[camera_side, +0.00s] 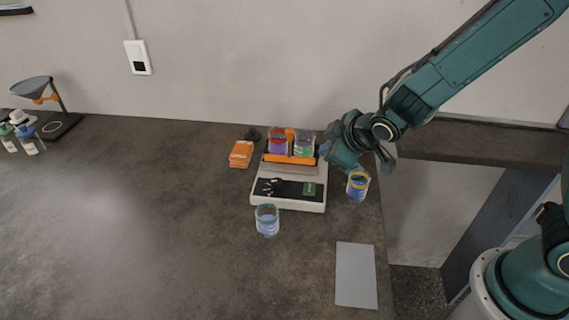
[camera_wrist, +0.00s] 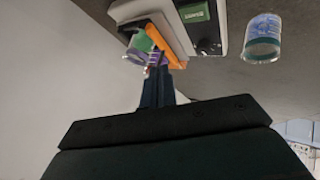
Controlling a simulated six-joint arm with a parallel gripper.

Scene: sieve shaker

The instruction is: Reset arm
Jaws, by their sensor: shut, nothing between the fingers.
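My arm reaches in from the upper right in the side view. My gripper (camera_wrist: 160,85) points toward the shaker in the wrist view; its fingers are together with nothing between them. The white sieve shaker (camera_side: 289,203) stands on the dark table and also shows in the wrist view (camera_wrist: 214,30). A purple container (camera_side: 277,144) and a green one (camera_side: 304,146) sit at its back behind an orange bar (camera_side: 290,159). A clear cup with a blue band (camera_side: 358,188) stands right of the shaker, below my gripper in the picture.
Another clear cup (camera_side: 267,220) stands in front of the shaker. An orange stack (camera_side: 241,154) lies to its left, and a grey sheet (camera_side: 356,275) lies near the table's right edge. A funnel stand (camera_side: 60,121) and small bottles (camera_side: 28,139) are far left.

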